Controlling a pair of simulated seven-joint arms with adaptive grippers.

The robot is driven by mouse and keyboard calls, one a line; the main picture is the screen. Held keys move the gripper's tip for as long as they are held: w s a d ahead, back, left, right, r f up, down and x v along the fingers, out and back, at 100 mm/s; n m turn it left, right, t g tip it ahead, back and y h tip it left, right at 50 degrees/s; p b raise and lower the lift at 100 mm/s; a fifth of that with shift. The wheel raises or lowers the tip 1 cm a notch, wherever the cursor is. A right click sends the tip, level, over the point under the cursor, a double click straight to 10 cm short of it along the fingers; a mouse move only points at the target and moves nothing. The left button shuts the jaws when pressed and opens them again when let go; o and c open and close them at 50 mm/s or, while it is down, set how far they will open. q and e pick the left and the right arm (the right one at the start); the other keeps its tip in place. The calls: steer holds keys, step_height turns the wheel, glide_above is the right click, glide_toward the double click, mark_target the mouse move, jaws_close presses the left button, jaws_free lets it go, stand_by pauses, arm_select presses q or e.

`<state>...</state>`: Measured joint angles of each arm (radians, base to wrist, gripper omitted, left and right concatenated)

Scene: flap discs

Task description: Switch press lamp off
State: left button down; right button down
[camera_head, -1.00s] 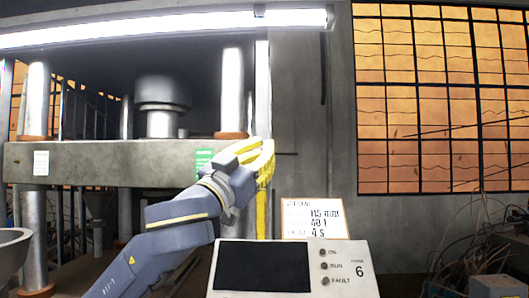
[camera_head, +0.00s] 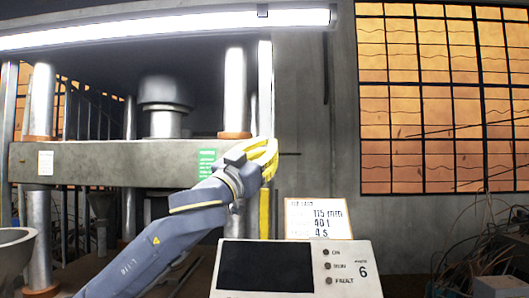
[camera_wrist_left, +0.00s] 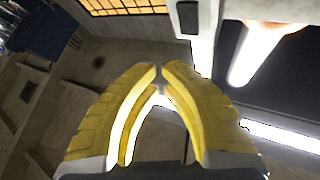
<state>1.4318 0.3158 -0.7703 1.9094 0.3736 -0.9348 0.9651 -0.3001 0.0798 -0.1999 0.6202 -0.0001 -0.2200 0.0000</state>
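The press lamp (camera_head: 165,27) is a long white tube, lit brightly, across the top of the head view. A small dark piece (camera_head: 262,10) sits on its upper edge; I cannot tell whether it is a switch. My left gripper (camera_head: 273,145) has yellow fingers and is raised in front of the press's right side, below the lamp. In the left wrist view its fingertips (camera_wrist_left: 160,70) come together with nothing visible between them. That view also shows a small dark block (camera_wrist_left: 188,15) beside a pale upright; what it is stays unclear. My right gripper is out of view.
The press crossbeam (camera_head: 110,162) and its steel columns stand behind my left arm. A control panel (camera_head: 295,268) with a dark screen is at the bottom, a notice card (camera_head: 318,218) behind it. Tangled cables (camera_head: 485,245) lie at right.

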arm_select(q)
steer(key=shift+w+d+r, duration=0.15)
steer(key=shift+w, duration=1.25)
steer(key=c, duration=2.1)
jaws_free()
jaws_close()
steer(key=shift+w, duration=0.25)
steer(key=shift+w, duration=0.2)
